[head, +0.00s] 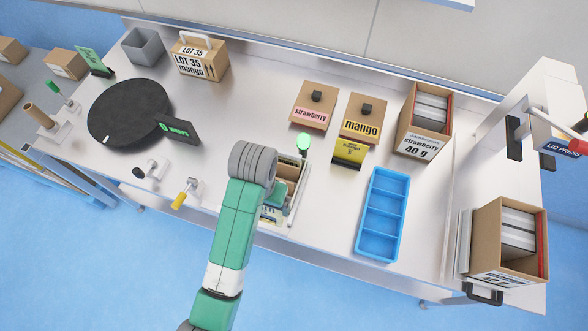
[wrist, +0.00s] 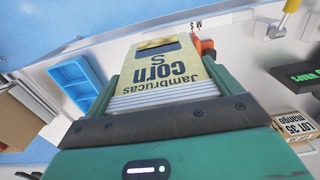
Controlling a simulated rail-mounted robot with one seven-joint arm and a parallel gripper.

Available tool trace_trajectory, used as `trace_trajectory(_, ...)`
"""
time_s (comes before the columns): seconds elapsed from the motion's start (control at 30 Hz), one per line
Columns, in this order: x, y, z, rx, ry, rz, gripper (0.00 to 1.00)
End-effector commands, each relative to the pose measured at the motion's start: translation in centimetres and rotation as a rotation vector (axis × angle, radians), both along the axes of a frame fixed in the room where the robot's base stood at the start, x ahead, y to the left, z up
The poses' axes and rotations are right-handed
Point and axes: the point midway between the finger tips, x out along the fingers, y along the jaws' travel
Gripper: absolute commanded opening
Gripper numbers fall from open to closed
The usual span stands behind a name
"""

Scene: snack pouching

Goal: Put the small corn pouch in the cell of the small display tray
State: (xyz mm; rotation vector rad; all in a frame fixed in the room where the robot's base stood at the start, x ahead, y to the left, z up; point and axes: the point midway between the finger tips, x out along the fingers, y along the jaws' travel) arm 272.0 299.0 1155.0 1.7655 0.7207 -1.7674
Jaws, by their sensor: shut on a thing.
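The small corn pouch (wrist: 160,70) fills the middle of the wrist view, cream-yellow with upside-down "Jambrucas corn S" print and a dark slot near its far edge. Several pale layered edges show along its near side. My gripper (wrist: 165,62) has a green finger on each side of it and is shut on it. In the head view my gripper (head: 276,196) is mostly hidden behind my wrist, at the light rack (head: 297,197) by the table's front edge. The blue tray (head: 364,237) with several cells lies to its right; its cells look empty. It also shows in the wrist view (wrist: 70,72).
Strawberry (head: 313,115) and mango (head: 362,128) boxes stand behind the rack, with a yellow-black sign (head: 349,151) before the mango one. A strawberry carton (head: 421,143) stands behind the tray. A black round plate (head: 128,112) is at left. Bare table lies between rack and tray.

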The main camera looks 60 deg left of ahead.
Motion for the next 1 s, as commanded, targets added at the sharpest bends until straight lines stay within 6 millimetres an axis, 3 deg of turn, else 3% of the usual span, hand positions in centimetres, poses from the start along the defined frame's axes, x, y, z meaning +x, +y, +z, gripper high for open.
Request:
trace_trajectory(0.13, 1.1, 1.4, 0.0, 0.001, -0.001, 0.0, 0.57)
trace_trajectory(0.53, 8.5, 10.7, -1.1, 0.002, 0.001, -0.001, 0.57)
trace_trajectory(0.87, 10.0, 12.6, -1.5, 0.0, 0.0, 0.0, 0.57)
trace_trajectory(1.0, 10.0, 12.6, -4.0, -0.001, 0.003, 0.0, 0.57)
